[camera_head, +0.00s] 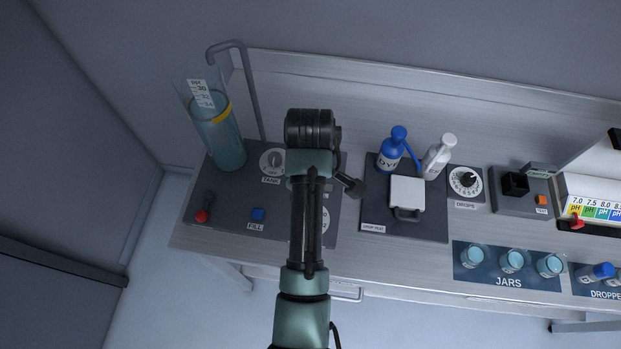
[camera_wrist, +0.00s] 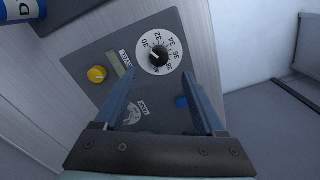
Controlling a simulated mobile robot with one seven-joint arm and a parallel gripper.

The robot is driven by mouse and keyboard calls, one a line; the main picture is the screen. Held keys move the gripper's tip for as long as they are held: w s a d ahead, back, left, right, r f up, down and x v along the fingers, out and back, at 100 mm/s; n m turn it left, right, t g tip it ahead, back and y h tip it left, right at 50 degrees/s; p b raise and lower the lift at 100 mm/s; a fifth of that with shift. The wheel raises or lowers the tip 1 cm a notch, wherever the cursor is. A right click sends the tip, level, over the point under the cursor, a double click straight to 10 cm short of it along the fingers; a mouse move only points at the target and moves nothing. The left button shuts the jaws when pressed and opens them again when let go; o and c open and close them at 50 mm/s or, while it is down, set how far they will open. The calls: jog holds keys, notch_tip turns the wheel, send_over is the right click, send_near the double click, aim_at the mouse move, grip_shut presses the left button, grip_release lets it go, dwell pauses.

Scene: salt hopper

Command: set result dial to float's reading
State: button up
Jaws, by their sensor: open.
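A clear cylinder (camera_head: 222,145) of blue-green liquid stands at the left of the bench. The float (camera_head: 203,95) inside carries a white scale with 30 at the top and smaller figures below; the exact reading is too small to tell. The result dial (camera_wrist: 158,57), a white disc numbered from 30 to 40 with a black knob, shows in the wrist view. Its pointer is not clear. My gripper (camera_wrist: 159,77) is open and empty, its fingertips on either side of the dial's near edge; contact cannot be told. In the head view my arm hides the fingers.
A yellow knob (camera_wrist: 97,74) sits beside the result dial. Blue and white bottles, jars (camera_head: 512,261) and a pH chart stand right.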

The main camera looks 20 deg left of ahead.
notch_tip(320, 180, down, 8)
jog(key=shift+r+p, duration=0.1)
jog(key=shift+p, duration=0.4)
jog(key=shift+c, duration=0.2)
grip_shut()
